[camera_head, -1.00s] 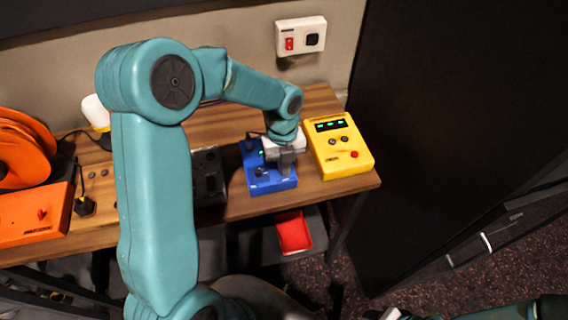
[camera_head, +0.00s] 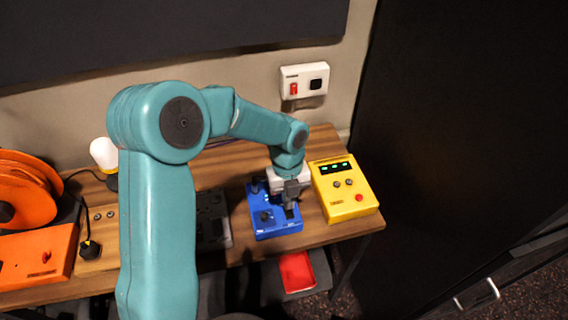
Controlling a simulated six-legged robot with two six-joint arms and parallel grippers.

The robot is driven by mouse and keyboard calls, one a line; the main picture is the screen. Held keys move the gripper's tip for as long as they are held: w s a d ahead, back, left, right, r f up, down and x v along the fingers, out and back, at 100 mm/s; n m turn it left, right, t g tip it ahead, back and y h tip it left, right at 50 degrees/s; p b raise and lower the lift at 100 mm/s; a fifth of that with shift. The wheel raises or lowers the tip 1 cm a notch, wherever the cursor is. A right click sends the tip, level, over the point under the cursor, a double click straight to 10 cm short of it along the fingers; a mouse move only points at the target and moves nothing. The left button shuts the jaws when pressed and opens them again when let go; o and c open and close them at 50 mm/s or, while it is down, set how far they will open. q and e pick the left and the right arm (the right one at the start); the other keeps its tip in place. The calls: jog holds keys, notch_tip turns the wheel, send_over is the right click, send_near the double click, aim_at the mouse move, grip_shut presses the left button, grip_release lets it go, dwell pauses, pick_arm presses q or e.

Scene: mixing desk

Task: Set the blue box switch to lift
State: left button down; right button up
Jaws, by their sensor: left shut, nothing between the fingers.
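The blue box (camera_head: 275,227) sits on the wooden desk, left of the yellow box. It has dark knobs on its top, one near its front left. My left gripper (camera_head: 290,210) reaches down from above over the right part of the blue box. Its fingers are shut with nothing between them. The fingers and wrist hide part of the box top, so I cannot read the switch or its position. I cannot tell whether the fingertips touch the box. My right gripper is not in view.
A yellow box (camera_head: 345,190) with a lit display stands close on the right. A dark grey box (camera_head: 213,222) is on the left, mostly behind my arm. An orange box (camera_head: 35,255) and orange reel (camera_head: 25,190) are far left. A red tray (camera_head: 296,272) lies below the desk edge.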

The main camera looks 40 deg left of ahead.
pick_arm(q)
jog(key=shift+s+d+r+p, duration=0.15)
jog(key=shift+r+p, duration=0.15)
jog(key=shift+r, duration=0.55)
jog(key=shift+r+b, duration=4.45)
jog(key=shift+r, duration=0.25)
jog(key=f, duration=1.3)
jog(key=shift+s+d+f, duration=0.15)
jog(key=shift+s+d, duration=0.05)
jog(key=shift+d, duration=0.05)
jog(key=shift+f, duration=0.1)
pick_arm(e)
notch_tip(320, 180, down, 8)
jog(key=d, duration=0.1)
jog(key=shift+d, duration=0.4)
